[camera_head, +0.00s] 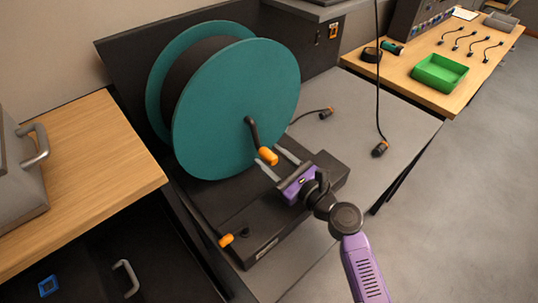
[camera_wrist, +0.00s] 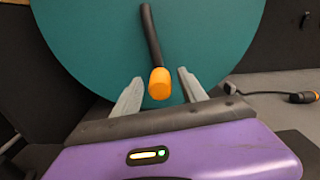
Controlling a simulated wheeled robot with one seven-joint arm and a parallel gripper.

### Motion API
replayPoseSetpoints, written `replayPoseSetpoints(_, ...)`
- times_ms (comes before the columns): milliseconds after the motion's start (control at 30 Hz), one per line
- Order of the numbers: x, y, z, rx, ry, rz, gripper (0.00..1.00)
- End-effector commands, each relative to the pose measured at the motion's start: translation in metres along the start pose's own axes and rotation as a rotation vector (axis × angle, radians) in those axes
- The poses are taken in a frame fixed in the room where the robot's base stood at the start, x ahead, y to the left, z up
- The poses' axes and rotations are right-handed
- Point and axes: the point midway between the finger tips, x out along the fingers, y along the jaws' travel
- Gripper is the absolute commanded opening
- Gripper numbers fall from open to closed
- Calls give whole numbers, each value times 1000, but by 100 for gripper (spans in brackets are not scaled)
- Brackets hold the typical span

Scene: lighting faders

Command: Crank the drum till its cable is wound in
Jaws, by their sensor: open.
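The drum (camera_head: 240,105) has large teal discs around a dark core and stands upright on a black base. A black crank arm (camera_head: 252,130) on its front disc hangs down to an orange handle (camera_head: 268,156). My gripper (camera_head: 276,161) is open with its two grey fingers pointing at the handle. A cable end with a dark plug (camera_head: 326,113) lies on the grey tabletop right of the drum.
A second orange-tipped lever (camera_head: 226,240) sits at the front left of the base. A black cable with a plug (camera_head: 380,149) hangs at the right. A green tray (camera_head: 440,73) and several short cables lie on the wooden bench. A wooden counter (camera_head: 80,180) stands at the left.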

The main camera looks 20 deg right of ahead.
Motion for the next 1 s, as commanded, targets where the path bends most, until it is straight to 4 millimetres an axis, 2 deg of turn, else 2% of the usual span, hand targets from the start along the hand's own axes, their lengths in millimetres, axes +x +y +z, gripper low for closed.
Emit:
replayPoseSetpoints(100,8,0,0,0,0,1,50)
replayPoseSetpoints(400,10,0,0,-1,0,0,50)
replayPoseSetpoints(667,10,0,0,-1,0,0,0)
replayPoseSetpoints(1000,10,0,0,0,0,0,0)
